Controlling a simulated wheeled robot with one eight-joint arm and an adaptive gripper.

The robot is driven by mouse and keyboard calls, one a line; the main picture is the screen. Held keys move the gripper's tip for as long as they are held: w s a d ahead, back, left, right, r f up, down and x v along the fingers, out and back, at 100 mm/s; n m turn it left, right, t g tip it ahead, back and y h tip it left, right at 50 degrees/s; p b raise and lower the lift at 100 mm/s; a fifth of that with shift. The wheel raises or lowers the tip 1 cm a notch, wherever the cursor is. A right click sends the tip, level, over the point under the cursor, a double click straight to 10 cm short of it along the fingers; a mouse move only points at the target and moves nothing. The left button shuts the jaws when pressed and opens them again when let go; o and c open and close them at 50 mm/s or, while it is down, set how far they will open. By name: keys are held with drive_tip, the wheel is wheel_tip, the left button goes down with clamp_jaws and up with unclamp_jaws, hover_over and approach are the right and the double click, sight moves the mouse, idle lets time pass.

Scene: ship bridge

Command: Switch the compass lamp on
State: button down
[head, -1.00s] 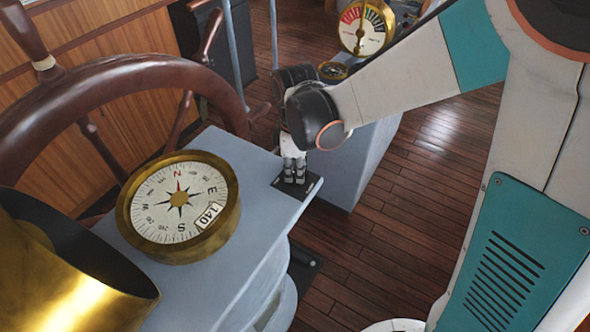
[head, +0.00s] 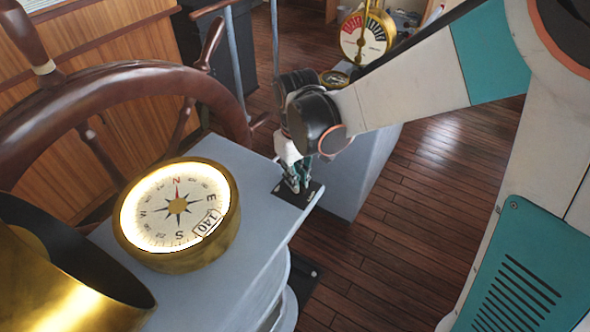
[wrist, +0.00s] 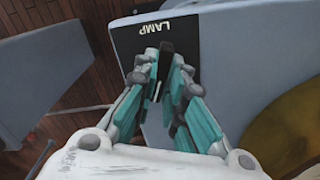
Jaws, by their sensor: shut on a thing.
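The compass (head: 178,207) is a brass-rimmed dial on the grey stand (head: 247,200) in the head view, and its face glows bright. A black plate (wrist: 190,38) marked LAMP lies at the stand's edge; it also shows in the head view (head: 313,192). My gripper (wrist: 165,68) is over this plate, with its fingers on either side of the dark switch lever (wrist: 166,48). It is shut on the lever, which the fingers partly hide. In the head view my gripper (head: 297,186) is tilted, its fingertips at the plate.
A brown wooden steering wheel (head: 110,80) stands behind the compass at the left. A brass hood (head: 50,285) is at the lower left. A gauge (head: 365,36) on a brass stand is beyond my arm. Open plank floor (head: 420,180) lies to the right.

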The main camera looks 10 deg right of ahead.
drive_tip(key=shift+m, duration=0.6)
drive_tip(key=c, duration=1.7)
unclamp_jaws()
drive_tip(key=shift+o, duration=0.2)
